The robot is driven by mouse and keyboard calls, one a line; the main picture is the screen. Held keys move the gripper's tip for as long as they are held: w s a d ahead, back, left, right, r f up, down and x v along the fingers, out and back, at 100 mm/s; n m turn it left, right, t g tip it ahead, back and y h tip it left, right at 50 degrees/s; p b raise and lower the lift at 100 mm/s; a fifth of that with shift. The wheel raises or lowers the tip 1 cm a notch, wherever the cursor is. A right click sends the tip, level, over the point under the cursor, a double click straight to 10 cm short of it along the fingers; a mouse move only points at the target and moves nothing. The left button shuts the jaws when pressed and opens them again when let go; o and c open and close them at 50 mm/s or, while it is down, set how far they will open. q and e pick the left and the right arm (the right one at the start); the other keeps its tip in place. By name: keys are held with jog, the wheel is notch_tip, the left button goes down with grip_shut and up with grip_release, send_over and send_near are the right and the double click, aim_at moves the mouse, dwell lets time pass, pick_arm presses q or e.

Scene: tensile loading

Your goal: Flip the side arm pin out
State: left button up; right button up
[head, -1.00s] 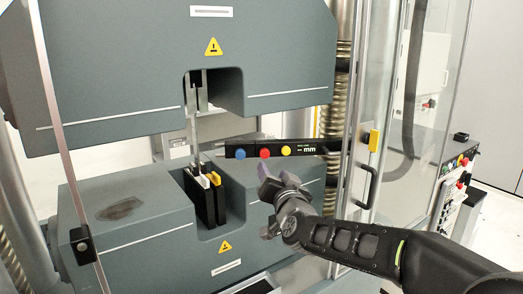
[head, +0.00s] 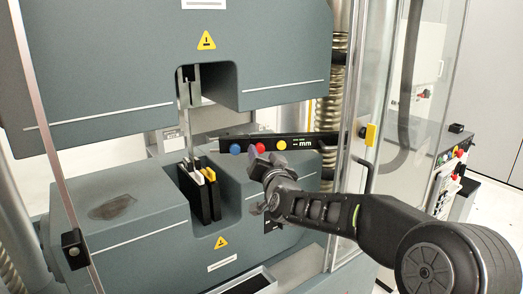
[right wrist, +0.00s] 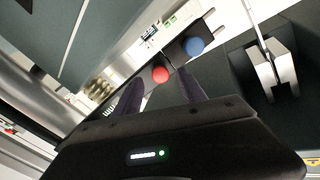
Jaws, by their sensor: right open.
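The black side arm (head: 300,141) reaches in from the right, with a blue button (head: 235,149), a red button (head: 261,149) and a yellow button (head: 282,145) along it. I cannot make out a separate pin. My right gripper (head: 262,160) is open and sits just in front of and below the arm near the red button. In the right wrist view, its dark fingers (right wrist: 160,90) point toward the arm, with the red button (right wrist: 160,74) between their tips and the blue button (right wrist: 193,46) beyond. Contact cannot be told. My left gripper is not in view.
The lower grip block (head: 120,215) holds a dark clamp with white and yellow tabs (head: 204,175). The upper block (head: 150,50) hangs above. A clear door with a black handle (head: 371,175) stands at the right. A thin metal specimen (head: 185,122) hangs between the blocks.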

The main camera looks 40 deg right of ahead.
aim_at(259, 147)
jog(key=shift+x, duration=1.1)
grip_shut()
